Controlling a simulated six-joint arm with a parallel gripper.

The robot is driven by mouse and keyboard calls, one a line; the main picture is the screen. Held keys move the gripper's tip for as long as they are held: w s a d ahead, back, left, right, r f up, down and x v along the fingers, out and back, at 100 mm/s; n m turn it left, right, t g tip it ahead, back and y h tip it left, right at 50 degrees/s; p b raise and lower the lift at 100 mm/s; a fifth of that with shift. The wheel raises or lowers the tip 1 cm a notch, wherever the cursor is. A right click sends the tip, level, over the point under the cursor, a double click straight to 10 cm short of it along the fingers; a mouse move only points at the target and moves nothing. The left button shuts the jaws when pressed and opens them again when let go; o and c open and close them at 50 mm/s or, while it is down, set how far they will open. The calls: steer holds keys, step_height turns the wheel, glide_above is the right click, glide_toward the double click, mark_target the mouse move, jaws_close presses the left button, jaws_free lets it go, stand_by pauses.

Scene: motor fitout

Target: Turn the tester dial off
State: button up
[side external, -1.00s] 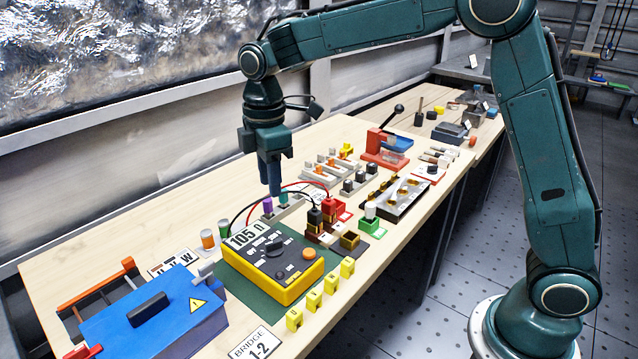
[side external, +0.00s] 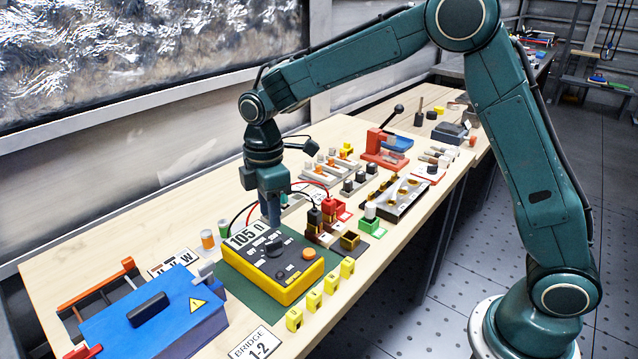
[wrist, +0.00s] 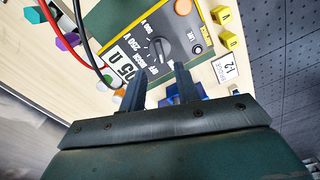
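The tester (side external: 290,288) is a yellow box with a black face, standing on a green mat. Its display (side external: 243,238) reads 105 Ω. The black dial (side external: 274,247) is on the face beside printed settings, and it also shows in the wrist view (wrist: 160,47). I cannot tell for certain which setting it points at. My gripper (side external: 271,224) points down by the tester's display edge. In the wrist view my gripper (wrist: 160,72) has its two fingers apart with nothing between them, and the dial lies just beyond the tips, apart from them.
An orange button (side external: 308,254) is on the tester's face. Red and black leads (wrist: 66,50) run beside it to red and black clips (side external: 328,208). A blue case (side external: 150,320) stands to the left, yellow tags (side external: 314,300) in front. Orange and green cylinders (side external: 207,240) stand behind.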

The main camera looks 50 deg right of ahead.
mark_target(273, 241)
steer(key=shift+f, duration=3.6)
jaws_close()
